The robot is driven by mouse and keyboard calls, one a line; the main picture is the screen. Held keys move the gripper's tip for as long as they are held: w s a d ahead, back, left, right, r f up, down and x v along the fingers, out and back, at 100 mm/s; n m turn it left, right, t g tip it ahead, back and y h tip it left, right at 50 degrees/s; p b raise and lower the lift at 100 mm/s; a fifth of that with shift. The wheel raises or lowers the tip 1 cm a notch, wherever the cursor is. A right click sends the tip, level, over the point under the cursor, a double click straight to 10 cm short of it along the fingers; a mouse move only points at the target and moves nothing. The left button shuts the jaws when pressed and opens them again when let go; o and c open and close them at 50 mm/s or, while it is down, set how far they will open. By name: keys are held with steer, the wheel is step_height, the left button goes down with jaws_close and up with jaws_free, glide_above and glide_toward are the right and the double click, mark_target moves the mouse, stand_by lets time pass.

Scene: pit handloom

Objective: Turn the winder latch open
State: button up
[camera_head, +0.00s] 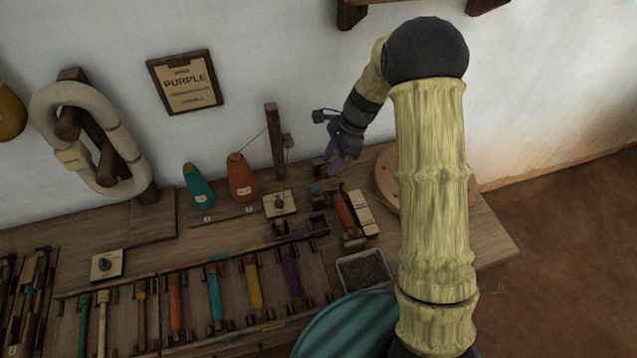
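My gripper (334,166) points down over the back right of the bench, near the wall. Something purple shows at its fingertips; I cannot tell whether it is held or part of the fingers. A winder-like wooden holder with an orange-red rod (343,210) lies just below and in front of it, with a cream plate (362,212) beside it. No latch can be made out clearly there. A dark knob on a cream plate (280,203) sits left of the gripper, apart from it. Another knob plate (106,265) is at the bench's left.
Teal (198,186) and orange (241,178) yarn cones stand by a wooden post (275,143). A rack of coloured bobbins (214,294) crosses the front. A dark-filled tray (363,270) and round wooden disc (386,178) lie right.

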mark_target(316, 187)
steer(key=x, duration=0.9)
steer(key=shift+s+a+f+b, duration=0.1)
steer(key=shift+a+f+b, duration=0.05)
steer(key=shift+b, duration=0.2)
steer(key=shift+c, duration=0.2)
jaws_close()
